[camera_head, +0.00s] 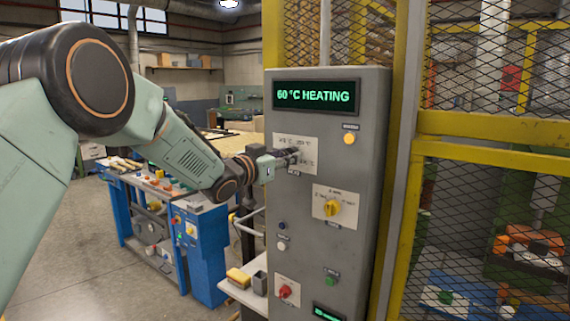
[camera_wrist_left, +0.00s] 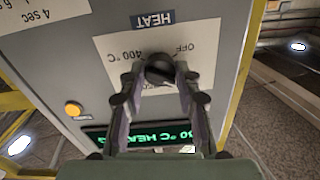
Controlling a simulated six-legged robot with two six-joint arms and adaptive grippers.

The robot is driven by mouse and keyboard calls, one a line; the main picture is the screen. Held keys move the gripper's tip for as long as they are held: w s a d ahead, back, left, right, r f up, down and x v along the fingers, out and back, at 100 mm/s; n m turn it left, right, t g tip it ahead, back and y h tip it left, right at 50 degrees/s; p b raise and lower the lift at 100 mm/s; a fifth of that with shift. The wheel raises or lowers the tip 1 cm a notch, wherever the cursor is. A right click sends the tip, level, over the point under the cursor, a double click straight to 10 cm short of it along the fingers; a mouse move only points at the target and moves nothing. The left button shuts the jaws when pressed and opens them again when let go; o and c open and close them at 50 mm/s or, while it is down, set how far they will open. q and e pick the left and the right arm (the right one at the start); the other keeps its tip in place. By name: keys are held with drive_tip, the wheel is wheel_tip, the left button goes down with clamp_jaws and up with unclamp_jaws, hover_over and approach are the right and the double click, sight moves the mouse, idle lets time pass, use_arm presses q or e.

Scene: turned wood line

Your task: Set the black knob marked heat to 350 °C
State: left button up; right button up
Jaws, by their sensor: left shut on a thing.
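The black heat knob (camera_wrist_left: 160,69) sits on a white scale plate (camera_head: 309,142) on the grey control cabinet (camera_head: 354,110). In the left wrist view the plate shows upside down, with "OFF" and "400 °C" readable and a "HEAT" label (camera_wrist_left: 153,19). My left gripper (camera_head: 291,155) is at the plate, its fingers shut on the black knob from both sides. It also shows in the left wrist view (camera_wrist_left: 160,78). The knob's pointer and the 350 mark cannot be made out. The green display (camera_head: 314,96) reads "60 °C HEATING". My right gripper is not in view.
A lit amber lamp (camera_head: 349,138) is above a yellow knob (camera_head: 332,208) on the cabinet. A red knob (camera_head: 285,291) and a green button (camera_head: 331,281) are lower down. A yellow mesh guard (camera_head: 490,140) stands at right. Blue workbenches (camera_head: 200,250) stand behind my left arm.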

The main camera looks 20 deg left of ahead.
use_arm(q)
drive_tip(key=shift+f+m+b, duration=0.15)
drive_tip(key=shift+m+b, duration=6.85)
drive_tip(key=shift+m, duration=2.6)
drive_tip(key=o, duration=1.2)
drive_tip(key=shift+c, duration=0.2)
